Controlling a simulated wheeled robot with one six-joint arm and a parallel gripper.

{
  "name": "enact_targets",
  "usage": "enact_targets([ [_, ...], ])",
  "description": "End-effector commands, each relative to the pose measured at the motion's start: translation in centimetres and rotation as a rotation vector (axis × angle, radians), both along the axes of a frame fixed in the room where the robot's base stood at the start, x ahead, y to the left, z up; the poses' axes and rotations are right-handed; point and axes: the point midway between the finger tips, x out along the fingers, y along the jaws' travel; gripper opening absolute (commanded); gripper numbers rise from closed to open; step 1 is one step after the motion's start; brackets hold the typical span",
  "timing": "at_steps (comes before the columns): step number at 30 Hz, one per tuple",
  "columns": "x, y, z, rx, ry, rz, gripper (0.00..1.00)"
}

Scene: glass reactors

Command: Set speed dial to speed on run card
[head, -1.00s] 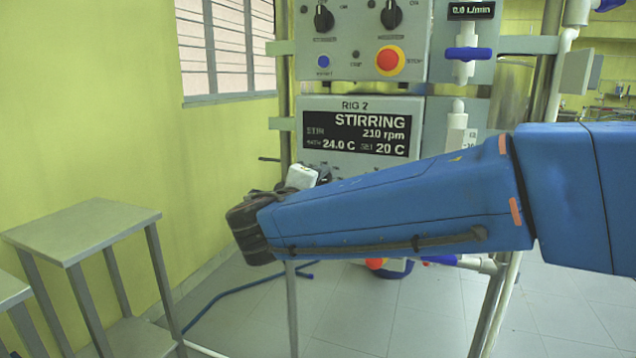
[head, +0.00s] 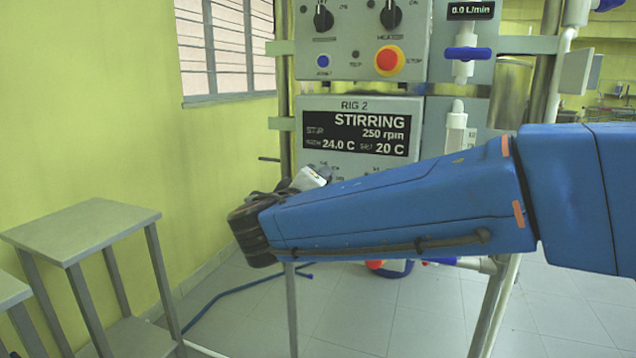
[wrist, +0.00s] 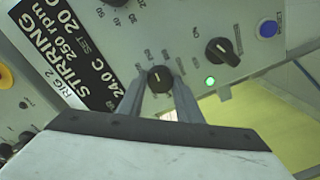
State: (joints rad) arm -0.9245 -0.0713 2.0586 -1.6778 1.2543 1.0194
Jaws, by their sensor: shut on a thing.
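The speed dial (wrist: 160,76) is a black round knob with a pale pointer line on the grey lower panel, in the wrist view. My gripper (wrist: 160,88) is shut on it, one finger on each side. In the head view my blue arm hides the dial, and only a white part near my gripper shows above the wrist. The RIG 2 display (head: 357,133) reads STIRRING, 250 rpm, 24.0 C and 20 C; it also shows at the left of the wrist view (wrist: 62,50). I cannot make out a run card with a readable speed.
A second black knob (wrist: 221,51), a lit green lamp (wrist: 210,80) and a blue button (wrist: 268,28) are near the held dial. A red stop button (head: 389,60) is on the upper box. A grey step stand (head: 90,228) is at the left.

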Motion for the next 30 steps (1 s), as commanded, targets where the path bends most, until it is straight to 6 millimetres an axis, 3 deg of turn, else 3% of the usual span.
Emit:
enact_targets([
  [2, 0.0, 0.0, -0.3, -0.002, 0.005, -0.001, 0.10],
  [3, 0.0, 0.0, -0.3, -0.002, 0.005, -0.001, 0.39],
  [5, 0.0, 0.0, -0.3, -0.002, 0.004, -0.001, 0.50],
  [17, -0.5, 0.2, 0.0, -0.001, 0.001, 0.001, 0.50],
  [30, -6.3, 2.1, 0.1, 0.000, 0.002, 0.003, 0.50],
])
